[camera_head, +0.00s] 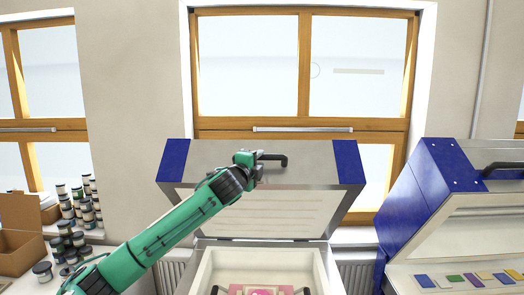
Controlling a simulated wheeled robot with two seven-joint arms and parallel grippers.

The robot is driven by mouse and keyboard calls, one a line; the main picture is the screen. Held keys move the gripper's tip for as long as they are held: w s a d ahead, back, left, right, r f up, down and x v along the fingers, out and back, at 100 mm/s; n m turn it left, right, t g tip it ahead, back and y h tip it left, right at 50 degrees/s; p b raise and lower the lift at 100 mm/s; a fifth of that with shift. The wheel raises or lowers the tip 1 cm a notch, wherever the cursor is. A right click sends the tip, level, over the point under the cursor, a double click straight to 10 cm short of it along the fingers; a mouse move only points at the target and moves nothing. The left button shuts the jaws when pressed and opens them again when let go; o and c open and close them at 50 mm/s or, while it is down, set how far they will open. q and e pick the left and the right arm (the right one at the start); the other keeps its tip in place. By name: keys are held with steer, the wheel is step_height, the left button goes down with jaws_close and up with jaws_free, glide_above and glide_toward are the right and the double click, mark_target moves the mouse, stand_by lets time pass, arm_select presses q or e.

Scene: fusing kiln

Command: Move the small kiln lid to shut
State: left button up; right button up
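The small kiln lid (305,200) stands raised and tilted back above the middle kiln (323,262), with blue ends and a pale inner panel facing me. A black handle (283,161) sticks out at the lid's upper edge. My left gripper (258,170) is at the left part of this handle and hides some of it. Its fingers are too small and overlapped to show whether they are open or shut, or whether they touch the handle. The kiln chamber is open, with a pink piece (261,293) inside at the bottom edge. My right gripper is not in view.
A second blue kiln (422,195) with a raised lid stands at the right, with several coloured glass pieces (455,280) in front. Several stacked jars (75,225) and a cardboard box (20,245) are at the left. Windows are behind.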

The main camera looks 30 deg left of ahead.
mark_target(261, 158)
arm_select(q)
steer(key=shift+w+a+r+p, duration=0.15)
steer(key=shift+w+p, duration=0.15)
steer(key=shift+w, duration=0.5)
steer(key=shift+w+a+p, duration=0.1)
steer(key=shift+w+p, duration=0.15)
steer(key=shift+w, duration=0.5)
